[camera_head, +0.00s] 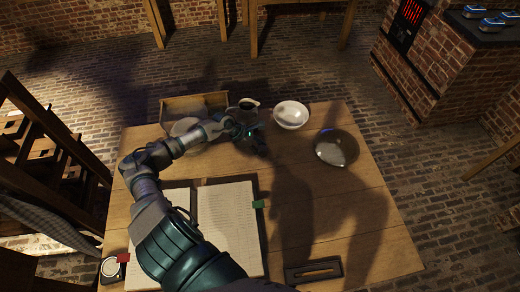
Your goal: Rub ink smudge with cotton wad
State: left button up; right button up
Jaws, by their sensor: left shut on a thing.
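My left arm reaches in from the lower left over an open book (228,222) with written pages. My left gripper (258,146) is over the far middle of the wooden table, just in front of a small white jug (249,103) with dark contents. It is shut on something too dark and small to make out. A white bowl (291,115) with something pale inside stands to its right; I cannot tell whether that is cotton. I cannot make out an ink smudge or a cotton wad; my arm hides part of the book. My right gripper is not in view.
A round glass or metal dish (336,148) stands there. A wooden box (196,104) is at the back left. A dark slotted tray (313,271) lies at the front, and a small round item (111,267) at the front left.

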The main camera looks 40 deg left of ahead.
pick_arm(q)
jog(key=shift+f, duration=0.1)
jog(key=shift+r+p, duration=0.8)
jog(key=shift+r, duration=0.8)
jog(key=shift+f, duration=0.1)
